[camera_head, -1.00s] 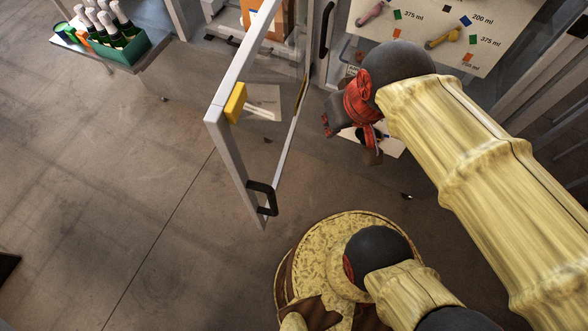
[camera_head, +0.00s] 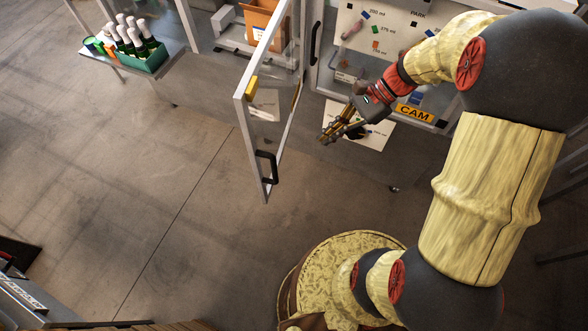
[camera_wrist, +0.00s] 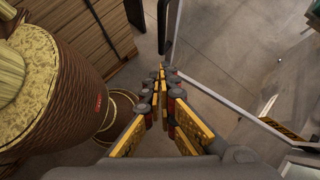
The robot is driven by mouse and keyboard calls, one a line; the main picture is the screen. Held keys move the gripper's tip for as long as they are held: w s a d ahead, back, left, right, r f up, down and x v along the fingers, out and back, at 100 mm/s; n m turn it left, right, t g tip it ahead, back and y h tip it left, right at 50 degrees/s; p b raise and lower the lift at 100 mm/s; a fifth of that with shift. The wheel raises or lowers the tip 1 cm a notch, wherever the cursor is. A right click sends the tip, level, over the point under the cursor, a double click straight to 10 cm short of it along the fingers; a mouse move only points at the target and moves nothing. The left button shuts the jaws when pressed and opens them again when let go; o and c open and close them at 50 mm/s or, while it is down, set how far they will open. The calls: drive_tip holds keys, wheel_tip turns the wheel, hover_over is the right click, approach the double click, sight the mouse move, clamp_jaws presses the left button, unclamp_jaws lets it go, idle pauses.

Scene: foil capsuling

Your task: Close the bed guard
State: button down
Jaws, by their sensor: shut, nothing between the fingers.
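The guard (camera_head: 243,130) is a clear door in a light metal frame. It stands swung open, out from the machine. It carries a yellow block (camera_head: 251,88) on its edge and a black handle (camera_head: 267,168) low on its outer end. My gripper (camera_head: 326,138) is shut and empty, to the right of the open guard and apart from it in the head view. In the wrist view my gripper's fingertips (camera_wrist: 161,72) meet, with a black handle (camera_wrist: 167,25) just beyond and a pale frame bar (camera_wrist: 235,108) running to the right. Whether they touch is unclear.
A second black handle (camera_head: 314,42) is on the machine front. A panel with printed labels (camera_head: 385,35) and a yellow CAM sign (camera_head: 415,114) lie behind my arm. A shelf holds bottles in a green crate (camera_head: 145,58). Floor left of the guard is clear.

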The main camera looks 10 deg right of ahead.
drive_tip(key=a+r+x, duration=0.2)
drive_tip(key=x, duration=1)
drive_tip(key=shift+a+f, duration=0.25)
drive_tip(key=shift+f, duration=0.1)
